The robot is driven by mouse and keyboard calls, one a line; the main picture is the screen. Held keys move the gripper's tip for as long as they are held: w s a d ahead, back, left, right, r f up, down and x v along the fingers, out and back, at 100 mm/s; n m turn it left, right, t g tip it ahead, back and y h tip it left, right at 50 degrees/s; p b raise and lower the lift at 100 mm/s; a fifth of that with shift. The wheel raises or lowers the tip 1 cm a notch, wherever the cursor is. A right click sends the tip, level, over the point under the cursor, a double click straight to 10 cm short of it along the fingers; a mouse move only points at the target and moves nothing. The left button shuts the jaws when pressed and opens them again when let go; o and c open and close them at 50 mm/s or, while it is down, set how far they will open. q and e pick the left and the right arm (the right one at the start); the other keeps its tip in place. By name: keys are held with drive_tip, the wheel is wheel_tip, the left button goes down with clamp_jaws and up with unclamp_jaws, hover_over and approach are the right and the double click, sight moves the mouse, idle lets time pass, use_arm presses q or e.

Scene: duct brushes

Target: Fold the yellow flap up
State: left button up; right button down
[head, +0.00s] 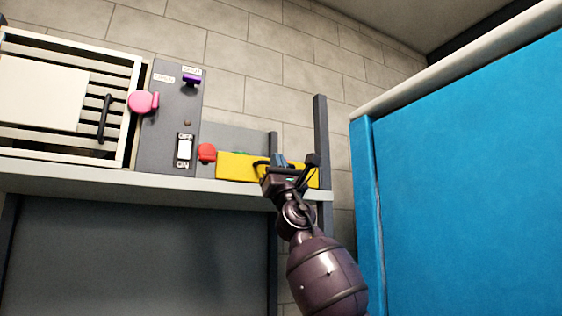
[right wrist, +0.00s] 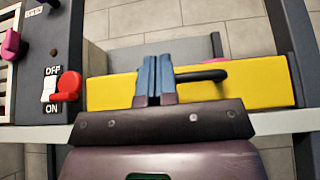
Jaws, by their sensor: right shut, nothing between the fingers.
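The yellow flap (head: 235,167) is a long panel at the right end of the shelf, between the grey control panel and a dark post. It fills the middle and right of the right wrist view (right wrist: 255,84). A black bar handle (right wrist: 205,76) is on it. My right gripper (head: 280,160) is in front of the flap near the handle. In the right wrist view its blue fingers (right wrist: 156,77) are together and empty, just left of the handle's bar. I cannot tell whether they touch the flap. My left gripper is not in view.
A red knob (head: 207,152) is just left of the flap. The grey panel (head: 166,120) has an OFF/ON switch (head: 184,147), a purple lever (head: 191,79) and a pink knob (head: 143,102). A slatted box (head: 118,140) is far left. A large blue panel (head: 465,180) stands right.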

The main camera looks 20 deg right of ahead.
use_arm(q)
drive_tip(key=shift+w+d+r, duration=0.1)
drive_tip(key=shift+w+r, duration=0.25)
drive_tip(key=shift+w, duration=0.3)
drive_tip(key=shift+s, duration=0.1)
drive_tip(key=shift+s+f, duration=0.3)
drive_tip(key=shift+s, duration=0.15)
